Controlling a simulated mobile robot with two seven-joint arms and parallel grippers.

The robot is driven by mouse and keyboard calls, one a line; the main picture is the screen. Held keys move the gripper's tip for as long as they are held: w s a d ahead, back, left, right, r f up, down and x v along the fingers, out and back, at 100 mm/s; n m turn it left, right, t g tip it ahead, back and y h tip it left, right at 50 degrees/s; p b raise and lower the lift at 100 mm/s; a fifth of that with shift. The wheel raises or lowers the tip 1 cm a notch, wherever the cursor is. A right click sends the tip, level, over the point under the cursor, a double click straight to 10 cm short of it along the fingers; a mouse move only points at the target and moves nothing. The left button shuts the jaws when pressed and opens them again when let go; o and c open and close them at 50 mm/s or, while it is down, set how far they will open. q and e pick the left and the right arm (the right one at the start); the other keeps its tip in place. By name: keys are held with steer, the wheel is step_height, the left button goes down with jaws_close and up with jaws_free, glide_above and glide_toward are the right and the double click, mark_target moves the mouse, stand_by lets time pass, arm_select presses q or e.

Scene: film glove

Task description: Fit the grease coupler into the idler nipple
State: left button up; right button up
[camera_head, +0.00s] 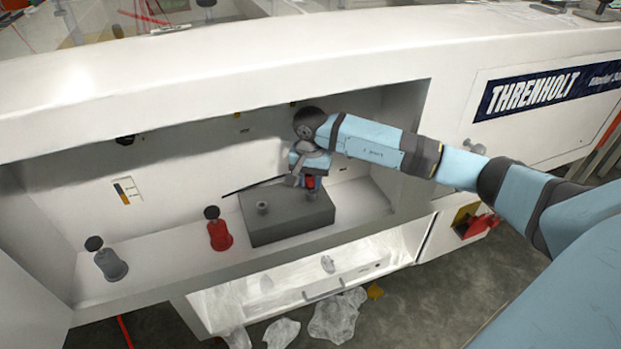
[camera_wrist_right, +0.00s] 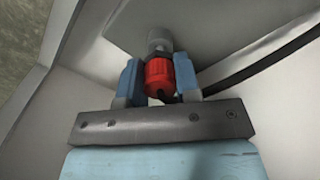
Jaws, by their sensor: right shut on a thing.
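My right gripper (camera_head: 307,181) is shut on the red grease coupler (camera_head: 310,182), just above the right part of a dark grey block (camera_head: 290,230) in the recess. In the right wrist view the red coupler (camera_wrist_right: 158,78) sits between the two blue fingers of the gripper (camera_wrist_right: 158,82). A grey cylindrical fitting (camera_wrist_right: 159,40), apparently the idler nipple, lines up with the coupler's far end. I cannot tell whether they are joined or only close. A second grey stub (camera_head: 262,207) stands on the block's left part. My left gripper is not in view.
A dark hose (camera_wrist_right: 265,66) trails right from the coupler. A red knobbed piece (camera_head: 219,234) and a grey one (camera_head: 111,264) stand left of the block on the shelf (camera_head: 165,262). The recess walls close in around the arm. Crumpled clear plastic (camera_head: 337,315) lies below.

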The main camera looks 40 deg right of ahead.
arm_select(q)
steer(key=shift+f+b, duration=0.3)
steer(key=shift+b, duration=0.35)
arm_select(e)
steer(key=shift+f, duration=0.85)
steer(key=o, duration=1)
steer(key=shift+o, duration=0.2)
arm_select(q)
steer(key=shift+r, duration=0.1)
